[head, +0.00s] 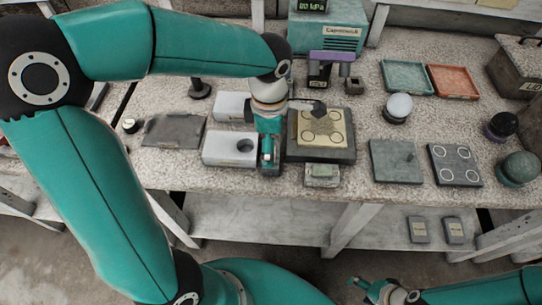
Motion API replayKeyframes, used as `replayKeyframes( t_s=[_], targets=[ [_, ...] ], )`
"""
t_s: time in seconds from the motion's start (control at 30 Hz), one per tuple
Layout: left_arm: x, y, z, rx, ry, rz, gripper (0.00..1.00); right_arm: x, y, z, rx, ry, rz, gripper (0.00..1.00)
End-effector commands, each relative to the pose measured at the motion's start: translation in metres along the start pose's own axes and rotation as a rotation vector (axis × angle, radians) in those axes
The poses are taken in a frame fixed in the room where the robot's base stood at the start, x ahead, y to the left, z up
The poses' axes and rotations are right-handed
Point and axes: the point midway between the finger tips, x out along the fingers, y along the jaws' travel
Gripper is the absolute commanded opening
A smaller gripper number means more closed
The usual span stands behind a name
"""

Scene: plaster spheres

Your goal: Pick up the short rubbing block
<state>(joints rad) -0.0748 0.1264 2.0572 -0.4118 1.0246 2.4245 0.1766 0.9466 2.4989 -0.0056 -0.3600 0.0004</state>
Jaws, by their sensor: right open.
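A small pale green block (322,170) rests on a light stand at the front of the bench; it may be the short rubbing block, but I cannot be sure at this size. My left arm reaches in from the left over the bench, and its gripper (269,158) points down beside the white blocks, left of the small green block; whether its fingers are open is unclear. My right gripper (370,288) is open and empty, low at the bottom, in front of the bench and below its top.
Two white blocks (226,147), one with a round hollow, lie left of a dark plate (314,155) bearing a beige square. Grey plates (396,163) and dark spheres (518,168) stand right. Teal (408,76) and orange (453,81) trays lie behind.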

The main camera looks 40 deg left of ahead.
Motion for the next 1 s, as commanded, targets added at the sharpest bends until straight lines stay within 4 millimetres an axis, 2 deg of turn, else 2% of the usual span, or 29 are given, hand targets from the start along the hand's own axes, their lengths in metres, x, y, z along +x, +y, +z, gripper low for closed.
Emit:
replayKeyframes(
  t_s=[0.17,0.47,0.73,0.77,1.0],
  targets=[
    [0.011,0.001,0.001,-0.001,0.002,-0.003,1.00,-0.002,-0.001,0.000,0.000,0.000,0.000,0.61],
    [0.050,0.003,0.003,0.000,0.002,-0.003,1.00,-0.005,-0.002,0.000,0.000,0.000,0.000,0.61],
    [0.054,0.004,0.004,-0.001,-0.001,0.000,1.00,-0.004,-0.002,0.000,0.000,0.000,0.000,0.61],
    [0.054,0.004,0.004,-0.001,-0.001,0.000,0.98,-0.004,-0.002,0.000,0.000,0.000,0.000,0.61],
    [0.054,0.004,0.004,0.000,-0.001,0.000,0.58,-0.004,-0.002,0.000,0.000,0.000,0.000,0.61]
  ],
)
